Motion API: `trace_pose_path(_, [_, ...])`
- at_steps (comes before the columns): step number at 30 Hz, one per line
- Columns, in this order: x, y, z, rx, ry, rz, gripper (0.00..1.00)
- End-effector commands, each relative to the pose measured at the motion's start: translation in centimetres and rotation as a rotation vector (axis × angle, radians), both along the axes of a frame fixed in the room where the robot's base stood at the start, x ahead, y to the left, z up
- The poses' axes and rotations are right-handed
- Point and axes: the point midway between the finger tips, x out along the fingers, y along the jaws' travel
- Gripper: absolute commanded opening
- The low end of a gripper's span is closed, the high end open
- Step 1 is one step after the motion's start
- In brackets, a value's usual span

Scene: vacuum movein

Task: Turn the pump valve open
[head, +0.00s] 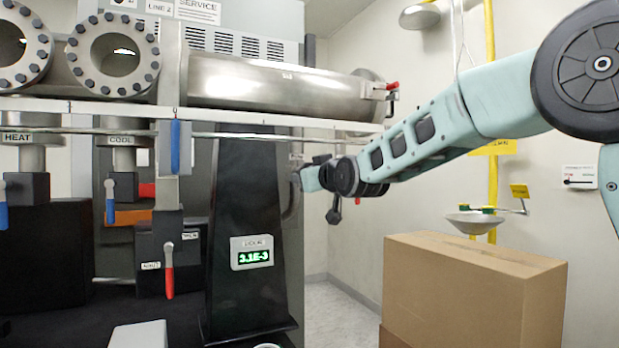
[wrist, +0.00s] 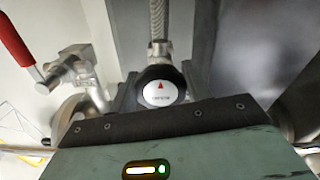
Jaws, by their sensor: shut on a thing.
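My gripper (head: 304,178) is at the right side of the vacuum machine, below the large steel cylinder. In the wrist view a black round knob (wrist: 160,93) with a white face and a red arrow pointing up sits centred just beyond the dark front edge of my gripper. The lettering on its face is too small to read. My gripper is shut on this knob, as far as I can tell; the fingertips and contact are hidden. A braided metal hose (wrist: 158,20) runs up from behind the knob.
A red-handled lever (wrist: 17,37) with metal fittings stands left of the knob. Blue handles (head: 111,198) and a red handle (head: 169,270) hang on the machine's front. A large cardboard box (head: 450,295) stands at the right, with floor (head: 340,308) showing between.

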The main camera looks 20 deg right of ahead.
Motion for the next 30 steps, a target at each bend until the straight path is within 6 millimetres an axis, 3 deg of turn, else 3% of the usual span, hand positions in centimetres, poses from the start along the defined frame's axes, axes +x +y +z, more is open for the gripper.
trace_pose_path(8, [0.0,0.0,-0.3,-0.005,0.007,0.0,0.26])
trace_pose_path(9, [0.0,0.0,-0.3,-0.005,0.007,0.0,0.54])
trace_pose_path(11, [0.0,0.0,-0.3,-0.004,0.006,0.001,0.7])
trace_pose_path(23, [-0.7,-0.1,-0.1,-0.002,0.001,0.0,0.7])
trace_pose_path(30, [-5.1,-0.8,-0.1,-0.002,0.0,0.0,0.7])
